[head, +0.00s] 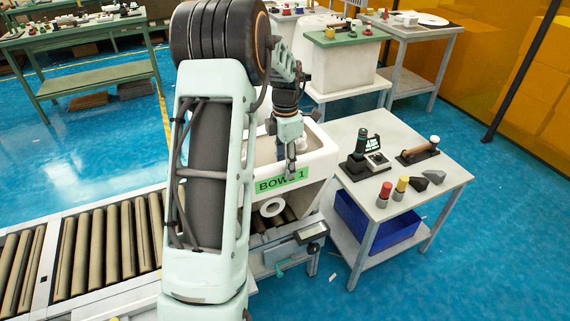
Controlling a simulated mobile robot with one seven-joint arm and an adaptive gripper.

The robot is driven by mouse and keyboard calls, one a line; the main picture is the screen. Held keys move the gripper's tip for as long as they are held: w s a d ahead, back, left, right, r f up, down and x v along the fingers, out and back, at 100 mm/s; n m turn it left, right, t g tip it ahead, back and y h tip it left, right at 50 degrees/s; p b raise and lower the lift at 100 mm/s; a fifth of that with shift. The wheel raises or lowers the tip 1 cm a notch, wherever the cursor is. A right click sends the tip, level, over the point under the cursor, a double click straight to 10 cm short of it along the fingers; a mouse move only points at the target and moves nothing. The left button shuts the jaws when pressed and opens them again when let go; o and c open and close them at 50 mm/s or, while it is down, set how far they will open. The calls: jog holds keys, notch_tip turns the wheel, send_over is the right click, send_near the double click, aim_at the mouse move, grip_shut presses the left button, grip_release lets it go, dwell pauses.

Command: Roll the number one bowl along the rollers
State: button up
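The number one bowl (318,163) is a white basin with a green "BOWL 1" label on its front. It is at the right end of the roller conveyor (110,243), partly hidden behind my arm. My gripper (291,168) points down at the bowl's front rim, just above the label. Its fingers are small and partly overlapped, so I cannot tell whether they touch the rim or are open or shut. A white ring-shaped part (271,207) shows low under the label, near the rollers.
A grey clamp-like fixture (312,232) is at the conveyor's front right. A side table (440,178) with tools and a blue bin (375,222) below stands close on the right. The rollers left of my arm are bare. Green-topped benches (85,35) stand behind.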

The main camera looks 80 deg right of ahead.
notch_tip(320, 180, up, 12)
dwell(0.6)
jog(key=s+a+r+b, duration=0.1)
jog(key=s+a, duration=0.4)
jog(key=a, duration=0.2)
jog(key=s+a+r+b, duration=0.2)
jog(key=s+a, duration=0.3)
jog(key=a, duration=0.3)
